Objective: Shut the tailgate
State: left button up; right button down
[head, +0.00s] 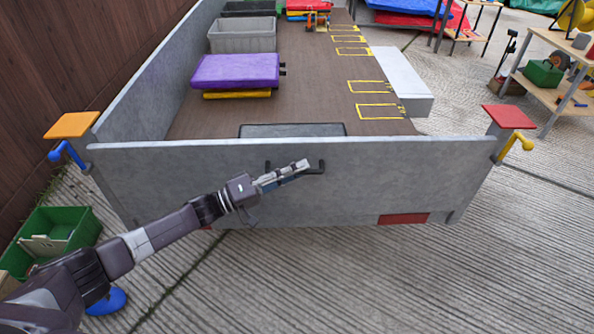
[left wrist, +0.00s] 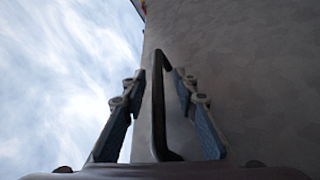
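The grey tailgate (head: 180,180) stands upright, or nearly so, across the near end of the trailer in the head view. I cannot tell whether it sits flush with the side walls. Its dark bar handle (head: 320,166) is at the middle of the outer face. My left gripper (head: 300,168) is at this handle. In the left wrist view, the handle (left wrist: 158,105) runs between the two fingers of my left gripper (left wrist: 159,75), with a gap on each side. The fingers are open around it. My right gripper is not in view.
An orange-topped post with a blue lever (head: 66,152) stands at the tailgate's left end. A red-topped one with a yellow lever (head: 517,146) stands at its right end. The trailer bed holds a purple pad (head: 236,71) and a grey crate (head: 242,36). A green crate (head: 80,228) is at lower left.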

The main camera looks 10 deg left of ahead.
pick_arm(q)
jog(key=v, duration=1.2)
jog(key=shift+w+f, duration=0.1)
